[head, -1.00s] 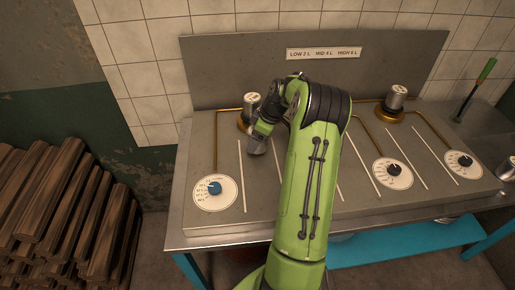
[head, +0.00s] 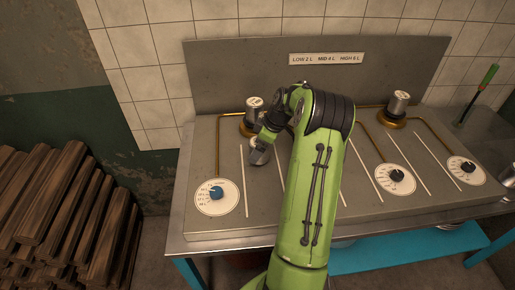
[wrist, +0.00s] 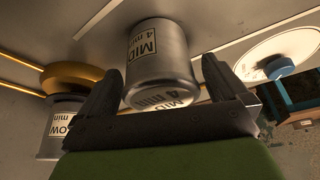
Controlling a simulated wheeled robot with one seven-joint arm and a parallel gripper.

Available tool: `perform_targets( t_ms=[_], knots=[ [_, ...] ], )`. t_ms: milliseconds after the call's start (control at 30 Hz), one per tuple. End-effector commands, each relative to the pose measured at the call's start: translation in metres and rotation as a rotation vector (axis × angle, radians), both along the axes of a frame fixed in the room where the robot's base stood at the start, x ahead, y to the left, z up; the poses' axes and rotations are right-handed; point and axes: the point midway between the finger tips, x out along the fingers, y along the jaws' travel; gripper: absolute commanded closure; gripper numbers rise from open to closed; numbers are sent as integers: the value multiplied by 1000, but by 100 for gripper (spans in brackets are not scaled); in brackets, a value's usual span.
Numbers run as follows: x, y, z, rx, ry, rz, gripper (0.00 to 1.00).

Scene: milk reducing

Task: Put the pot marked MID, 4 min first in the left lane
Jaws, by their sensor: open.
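The MID, 4 min pot (wrist: 165,60), a grey metal cylinder, stands upright between the two dark fingers of my gripper (wrist: 160,72) in the wrist view. The fingers are apart, with a gap showing beside the pot. In the head view the pot (head: 258,153) is on the left part of the stove top, between two white lines and in front of the left brass burner (head: 247,129). A LOW pot (wrist: 64,128) sits on that burner. My gripper (head: 263,140) partly hides the MID pot from the head camera.
The left dial (head: 216,196) has a blue knob. Another pot (head: 398,103) stands on the right burner, with two black-knobbed dials in front. A sign (head: 327,58) reads LOW 2 L, MID 4 L, HIGH 8 L. A green-handled tool (head: 480,92) is at the far right.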

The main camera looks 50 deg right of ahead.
Motion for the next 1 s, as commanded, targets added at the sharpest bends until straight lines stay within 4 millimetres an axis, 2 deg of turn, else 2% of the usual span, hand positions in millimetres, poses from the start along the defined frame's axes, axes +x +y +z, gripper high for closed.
perform_targets(
  t_ms=[33,233,333,467,533,567,633,667,700,767,800,867,900,1000],
  knots=[
    [-5,-3,16,-5,-3,-2,0],
    [-23,-13,67,-3,-2,-2,0],
    [-30,-16,85,-1,-2,-1,0],
    [-34,-17,96,-1,1,1,0],
    [-30,-6,105,-9,10,2,0],
    [-26,5,112,-16,20,1,0],
    [-17,45,134,-42,52,-12,0],
    [-15,67,145,-56,66,-25,0],
    [-15,98,159,-77,81,-48,0],
    [-22,143,178,-104,95,-93,0],
    [-31,171,190,-121,94,-125,0],
    [-48,209,203,-138,82,-176,0],
    [-63,232,211,-144,67,-212,0],
    [-108,279,220,-134,16,-300,0]
  ],
)
